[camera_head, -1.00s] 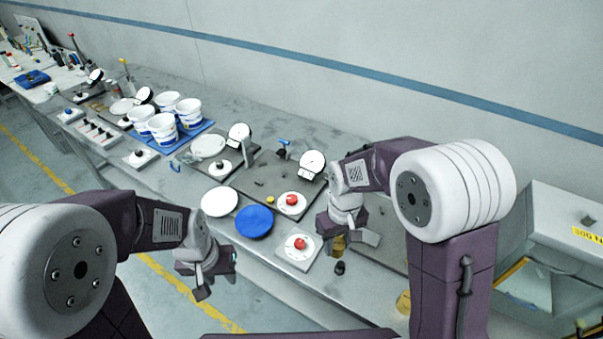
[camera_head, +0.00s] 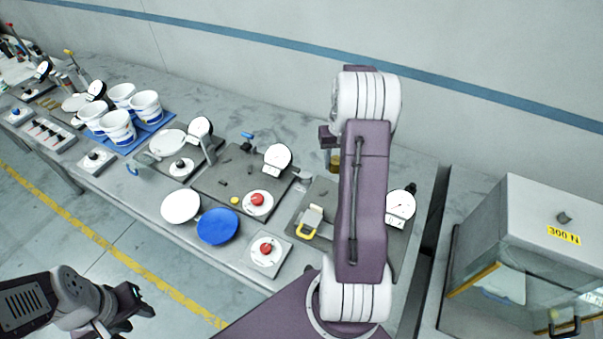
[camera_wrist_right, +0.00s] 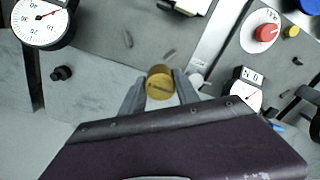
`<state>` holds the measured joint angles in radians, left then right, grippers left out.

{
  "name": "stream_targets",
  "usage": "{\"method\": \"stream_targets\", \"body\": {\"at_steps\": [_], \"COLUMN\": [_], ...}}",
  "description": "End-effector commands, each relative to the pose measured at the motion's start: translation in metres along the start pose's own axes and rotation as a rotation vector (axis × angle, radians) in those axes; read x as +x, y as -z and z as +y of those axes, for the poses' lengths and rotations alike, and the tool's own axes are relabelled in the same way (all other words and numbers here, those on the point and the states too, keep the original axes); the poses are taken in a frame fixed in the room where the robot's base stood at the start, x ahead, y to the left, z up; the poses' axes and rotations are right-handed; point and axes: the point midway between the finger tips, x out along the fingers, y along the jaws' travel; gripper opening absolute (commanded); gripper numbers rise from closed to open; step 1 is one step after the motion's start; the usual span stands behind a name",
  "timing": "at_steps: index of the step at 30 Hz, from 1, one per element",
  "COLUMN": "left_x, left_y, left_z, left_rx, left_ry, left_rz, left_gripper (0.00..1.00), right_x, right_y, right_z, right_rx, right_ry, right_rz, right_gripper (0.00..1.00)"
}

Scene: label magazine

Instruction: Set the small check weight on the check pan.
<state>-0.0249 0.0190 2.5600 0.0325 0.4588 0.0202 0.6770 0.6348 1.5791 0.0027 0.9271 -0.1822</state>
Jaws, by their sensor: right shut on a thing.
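My right gripper (camera_wrist_right: 160,92) is shut on a small brass cylindrical weight (camera_wrist_right: 160,83), which sits between its two fingertips. In the head view the weight (camera_head: 334,161) shows under the right gripper, at the back of the bench, between two dial gauges. My right forearm hides part of the bench there. Several flat discs could be a pan: a white disc (camera_head: 180,206), a blue disc (camera_head: 217,227) and a white plate (camera_head: 167,142); I cannot tell which is the check pan. My left gripper (camera_head: 132,303) hangs low at the left, empty, its opening unclear.
Dial gauges (camera_head: 277,157) (camera_head: 401,204) stand on dark plates. Red knobs (camera_head: 257,199) (camera_head: 266,248) and a yellow-handled fixture (camera_head: 307,225) are at the front. White tubs (camera_head: 118,126) stand on a blue mat. A glass-sided cabinet (camera_head: 520,240) stands at right. A dark knob (camera_wrist_right: 62,73) lies behind.

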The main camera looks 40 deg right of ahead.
Motion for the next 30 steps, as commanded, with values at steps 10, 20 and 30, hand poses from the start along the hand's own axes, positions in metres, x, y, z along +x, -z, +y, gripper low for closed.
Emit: {"method": "stream_targets", "body": {"at_steps": [10,20,30], "left_x": [-0.018,-0.040,-0.053], "left_y": [0.002,0.004,0.005], "left_z": [0.000,0.001,0.001], "left_rx": [0.000,0.000,0.000], "left_ry": [0.000,0.000,0.000], "left_rz": [0.000,0.000,0.000], "left_gripper": [0.36,0.36,0.36], "right_x": [0.020,0.065,0.088], "right_y": [0.029,0.079,0.081], "right_z": [-0.027,-0.075,-0.079], "right_rx": [0.003,0.006,0.007], "right_ry": [0.001,0.000,0.000], "right_rz": [-0.002,0.001,-0.003], "right_gripper": [0.00,0.00,0.00]}}
